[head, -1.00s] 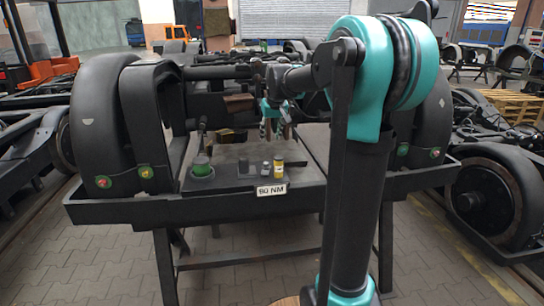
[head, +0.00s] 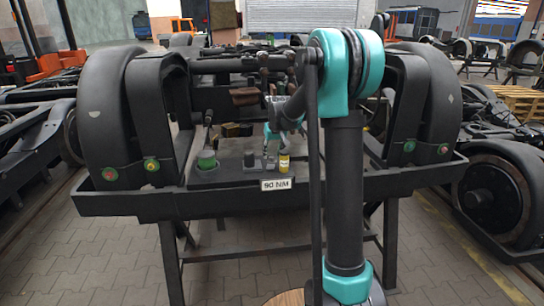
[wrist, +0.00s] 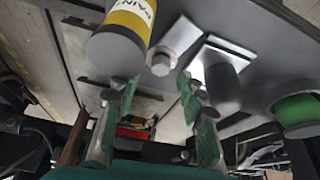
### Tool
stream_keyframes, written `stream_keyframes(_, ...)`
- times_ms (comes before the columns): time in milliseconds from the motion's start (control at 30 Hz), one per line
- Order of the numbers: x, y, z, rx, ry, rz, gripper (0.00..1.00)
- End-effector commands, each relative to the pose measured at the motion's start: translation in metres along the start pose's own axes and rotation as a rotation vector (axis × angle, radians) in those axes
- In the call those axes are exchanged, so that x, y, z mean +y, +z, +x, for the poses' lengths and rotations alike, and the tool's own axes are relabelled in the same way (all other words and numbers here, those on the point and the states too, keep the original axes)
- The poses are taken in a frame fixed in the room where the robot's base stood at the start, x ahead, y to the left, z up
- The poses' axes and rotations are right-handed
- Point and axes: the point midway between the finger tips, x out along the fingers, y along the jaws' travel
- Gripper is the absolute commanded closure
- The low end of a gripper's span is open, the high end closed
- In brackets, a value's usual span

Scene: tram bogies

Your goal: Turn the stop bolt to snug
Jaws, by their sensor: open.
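The stop bolt appears to be the grey hex head (wrist: 162,62) on a small light plate in the wrist view. My gripper (wrist: 158,88) is open, its two green-padded fingers apart and nothing between them. The hex head shows just beyond the fingertips, roughly in line with the gap; I cannot tell whether they touch. In the head view my gripper (head: 271,140) is low over the small dark tray, at the grey fitting between the yellow paint can and the dark cylinder. The bolt is too small to make out clearly there.
The yellow paint can (wrist: 122,32) stands close beside the bolt. A dark cylinder on a plate (wrist: 222,85) is on its other side. A green-topped pot (head: 207,160) is farther left. A "90 NM" label (head: 276,184) is on the tray's front. Large black wheels flank the frame.

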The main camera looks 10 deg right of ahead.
Motion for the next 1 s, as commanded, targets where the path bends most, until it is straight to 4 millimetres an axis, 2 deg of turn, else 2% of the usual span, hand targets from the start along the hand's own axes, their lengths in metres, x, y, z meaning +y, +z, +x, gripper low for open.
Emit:
stream_keyframes(200, 0.000, 0.000, 0.018, 0.000, 0.000, 0.000, 0.59)
stream_keyframes(533, 0.000, 0.000, 0.021, 0.000, 0.000, 0.000, 0.61)
stream_keyframes(833, 0.000, 0.000, 0.020, 0.000, 0.000, 0.000, 0.98)
stream_keyframes(1000, 0.000, 0.000, 0.020, 0.000, 0.000, 0.001, 1.00)
